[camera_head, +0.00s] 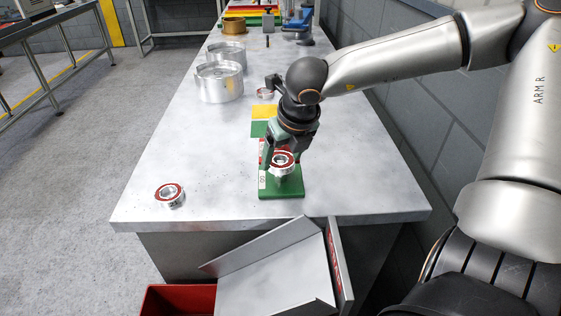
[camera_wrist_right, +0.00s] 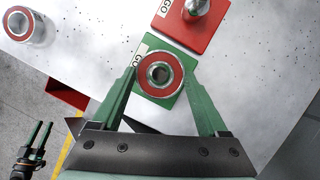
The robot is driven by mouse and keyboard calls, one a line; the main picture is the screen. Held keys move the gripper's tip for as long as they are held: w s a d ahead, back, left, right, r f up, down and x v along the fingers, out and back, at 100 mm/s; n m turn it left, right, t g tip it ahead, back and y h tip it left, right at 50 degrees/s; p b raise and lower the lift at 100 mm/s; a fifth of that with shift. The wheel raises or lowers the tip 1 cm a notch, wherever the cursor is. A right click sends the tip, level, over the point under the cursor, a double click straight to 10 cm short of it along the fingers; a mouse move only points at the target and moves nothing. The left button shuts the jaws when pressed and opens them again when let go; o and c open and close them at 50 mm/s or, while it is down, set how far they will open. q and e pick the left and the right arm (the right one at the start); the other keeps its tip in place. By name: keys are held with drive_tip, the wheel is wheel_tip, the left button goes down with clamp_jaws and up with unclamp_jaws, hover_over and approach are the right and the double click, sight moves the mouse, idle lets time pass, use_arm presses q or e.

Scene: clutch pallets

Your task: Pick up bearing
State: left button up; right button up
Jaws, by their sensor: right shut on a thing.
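A bearing (camera_head: 283,160) with a red face and a metal rim is held between the fingertips of my right gripper (camera_head: 281,155). In the right wrist view the green fingers are shut on both sides of the bearing (camera_wrist_right: 160,75). It is over a green GO plate (camera_head: 283,187) near the table's front edge; I cannot tell the gap below it. A second red-faced bearing (camera_head: 169,194) lies loose at the front left of the table and also shows in the wrist view (camera_wrist_right: 19,24). My left gripper (camera_wrist_right: 41,125) shows small at the lower left, its fingers apart and empty.
A red plate (camera_wrist_right: 190,36) bearing a metal part lies beside the green one. Silver housings (camera_head: 219,82) stand farther back on the table (camera_head: 150,150). A grey chute (camera_head: 275,278) and a red bin (camera_head: 177,300) are at the front edge. A wall runs along the right.

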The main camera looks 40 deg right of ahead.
clamp_jaws()
idle(0.3)
drive_tip(key=shift+r, duration=0.15)
